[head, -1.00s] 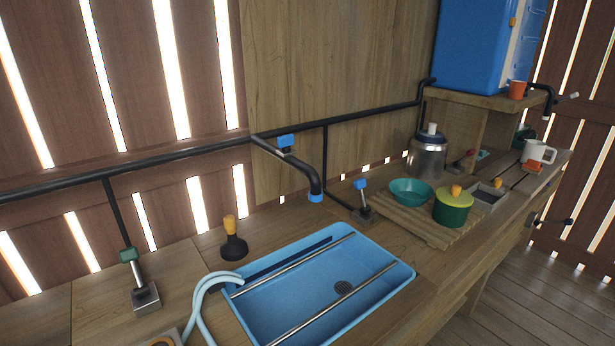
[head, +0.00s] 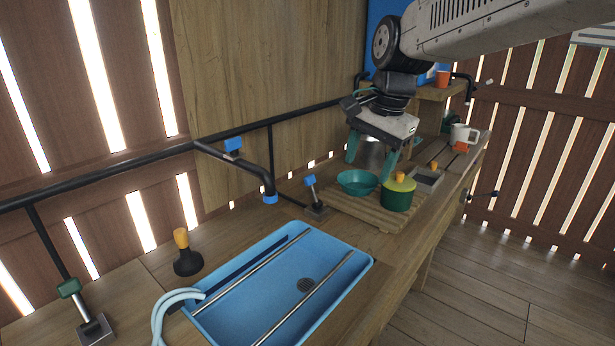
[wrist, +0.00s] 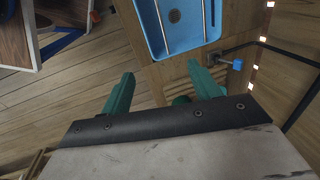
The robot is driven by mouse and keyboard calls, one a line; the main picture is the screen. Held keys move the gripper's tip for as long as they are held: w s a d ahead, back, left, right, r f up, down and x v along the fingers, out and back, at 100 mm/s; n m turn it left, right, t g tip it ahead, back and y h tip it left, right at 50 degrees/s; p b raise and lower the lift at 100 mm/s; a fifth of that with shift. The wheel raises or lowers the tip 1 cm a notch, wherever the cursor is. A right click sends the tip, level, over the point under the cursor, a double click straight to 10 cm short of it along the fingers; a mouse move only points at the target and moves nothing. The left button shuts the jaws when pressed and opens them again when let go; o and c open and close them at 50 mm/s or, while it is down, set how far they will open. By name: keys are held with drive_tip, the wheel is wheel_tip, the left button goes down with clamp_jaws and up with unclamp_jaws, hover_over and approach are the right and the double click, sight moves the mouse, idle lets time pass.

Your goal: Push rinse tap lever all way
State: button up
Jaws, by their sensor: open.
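A blue-topped lever (head: 310,187) stands tilted on a small metal base beside the blue basin, and it also shows in the wrist view (wrist: 237,64). The black tap spout (head: 266,180) with a blue tip hangs by the basin, with a blue block (head: 233,144) on its pipe. A green-topped lever (head: 69,289) stands at the far left. I cannot tell for sure which is the rinse tap lever. My gripper (head: 372,160) is open and empty, pointing down above the bowl and pot, to the right of the blue-topped lever and apart from it. Its green fingers (wrist: 160,78) show in the wrist view.
The blue basin (head: 354,268) has two rods across it. A teal bowl (head: 357,182) and a green pot with yellow lid (head: 398,193) stand on a slatted board under my gripper. A black plunger-like thing (head: 187,262) with an orange handle stands left. Black pipe (head: 100,170) runs along the wall.

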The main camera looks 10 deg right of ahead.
drive_tip(key=w+f+m, duration=0.1)
drive_tip(key=w+m, duration=0.4)
drive_tip(key=w, duration=0.6)
drive_tip(key=m+t+y, duration=0.1)
drive_tip(key=m+t, duration=0.1)
drive_tip(key=m, duration=1)
approach(310, 175)
wheel_tip(310, 175, down, 2)
drive_tip(key=shift+m, duration=0.3)
drive_tip(key=x, duration=0.7)
drive_tip(key=shift+w+a, duration=0.25)
drive_tip(key=shift+w, duration=0.15)
drive_tip(key=shift+w+a+f+y, duration=0.15)
drive_tip(key=shift+f+y, duration=0.15)
drive_tip(key=shift+f, duration=0.15)
drive_tip(key=shift+c, duration=0.3)
